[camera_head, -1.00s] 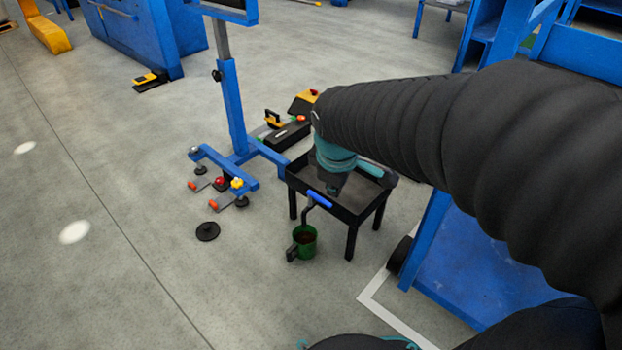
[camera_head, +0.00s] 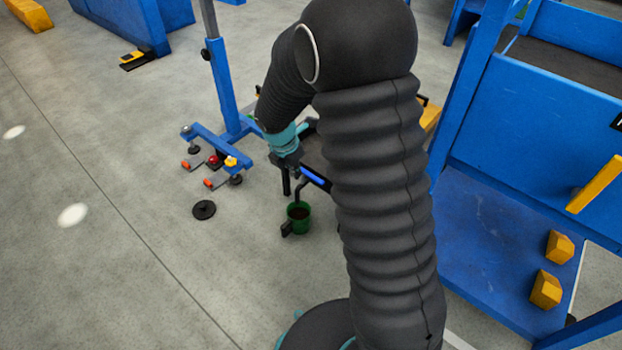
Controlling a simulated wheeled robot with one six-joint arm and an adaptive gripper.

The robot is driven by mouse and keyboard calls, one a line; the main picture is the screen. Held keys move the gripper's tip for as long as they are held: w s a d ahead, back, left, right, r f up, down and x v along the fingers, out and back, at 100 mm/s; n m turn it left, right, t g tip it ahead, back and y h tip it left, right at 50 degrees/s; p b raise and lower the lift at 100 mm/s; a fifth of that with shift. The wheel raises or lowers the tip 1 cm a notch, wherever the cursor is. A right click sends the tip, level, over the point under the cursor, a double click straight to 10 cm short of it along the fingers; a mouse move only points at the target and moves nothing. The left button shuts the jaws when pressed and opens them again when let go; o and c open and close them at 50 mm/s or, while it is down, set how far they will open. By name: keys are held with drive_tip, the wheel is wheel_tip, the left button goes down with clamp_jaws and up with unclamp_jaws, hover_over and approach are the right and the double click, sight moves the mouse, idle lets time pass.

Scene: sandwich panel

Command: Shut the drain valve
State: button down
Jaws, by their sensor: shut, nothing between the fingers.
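The drain valve's blue handle (camera_head: 313,178) shows at the front edge of a black tray stand, slanting down to the right. A dark bent spout (camera_head: 299,192) hangs below it, above a green mug (camera_head: 301,226) with dark contents on the floor. My gripper (camera_head: 291,166) is shut and empty, pointing down just left of the handle in the picture. Whether it touches the handle, I cannot tell. My arm hides most of the tray stand.
A blue post with a footed base (camera_head: 212,145) stands behind and left, with red and yellow knobs. A black disc (camera_head: 204,210) lies on the floor. A blue frame (camera_head: 510,240) with yellow blocks stands at the right.

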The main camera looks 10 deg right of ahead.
drive_tip(key=w+d+f+b, duration=0.2)
drive_tip(key=w+d+f, duration=0.2)
drive_tip(key=f, duration=0.5)
drive_tip(key=shift+d+f, duration=0.35)
drive_tip(key=shift+d, duration=0.3)
drive_tip(key=shift+d, duration=0.1)
idle(0.4)
drive_tip(key=shift+s+a, duration=0.15)
drive_tip(key=shift+a, duration=0.65)
